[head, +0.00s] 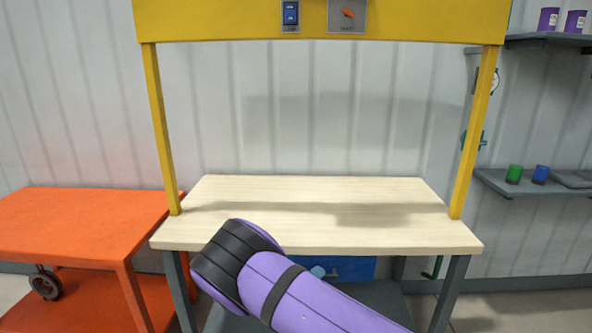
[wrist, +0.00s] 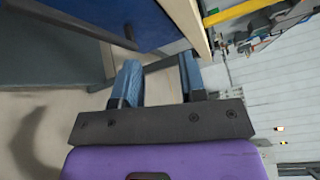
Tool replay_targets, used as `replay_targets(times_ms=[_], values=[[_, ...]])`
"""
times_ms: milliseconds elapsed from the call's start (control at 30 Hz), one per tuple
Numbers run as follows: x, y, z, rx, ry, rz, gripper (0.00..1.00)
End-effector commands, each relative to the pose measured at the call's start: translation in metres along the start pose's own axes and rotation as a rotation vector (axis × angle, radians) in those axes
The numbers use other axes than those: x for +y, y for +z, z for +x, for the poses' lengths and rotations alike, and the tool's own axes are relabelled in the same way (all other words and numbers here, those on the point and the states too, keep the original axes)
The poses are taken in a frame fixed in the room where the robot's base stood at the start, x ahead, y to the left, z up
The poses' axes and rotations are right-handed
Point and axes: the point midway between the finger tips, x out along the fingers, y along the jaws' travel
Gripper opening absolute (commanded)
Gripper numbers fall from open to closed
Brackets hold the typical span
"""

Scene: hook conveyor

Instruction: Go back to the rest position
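My gripper (wrist: 158,68) shows in the wrist view, its two blue-padded fingers apart with nothing between them. A dark blue panel and a wooden edge lie close beyond the fingertips, and the floor shows to the left. In the head view my purple arm with a black joint reaches up from the bottom in front of the workbench (head: 320,190).
The wooden bench top is bare. A yellow frame (head: 320,22) stands over it, with a blue switch (head: 290,12) and an orange lever (head: 348,13). An orange cart (head: 75,225) stands left.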

Motion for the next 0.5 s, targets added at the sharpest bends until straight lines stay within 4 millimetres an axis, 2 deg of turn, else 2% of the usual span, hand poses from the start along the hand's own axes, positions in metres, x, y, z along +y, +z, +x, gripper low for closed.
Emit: replay_targets(times_ms=[33,100,500], values=[[-0.021,-0.001,0.007,0.055,0.005,0.074,0.38],[-0.044,-0.005,0.013,0.128,0.01,0.176,0.38],[-0.175,-0.043,0.035,0.527,-0.014,0.752,0.38]])
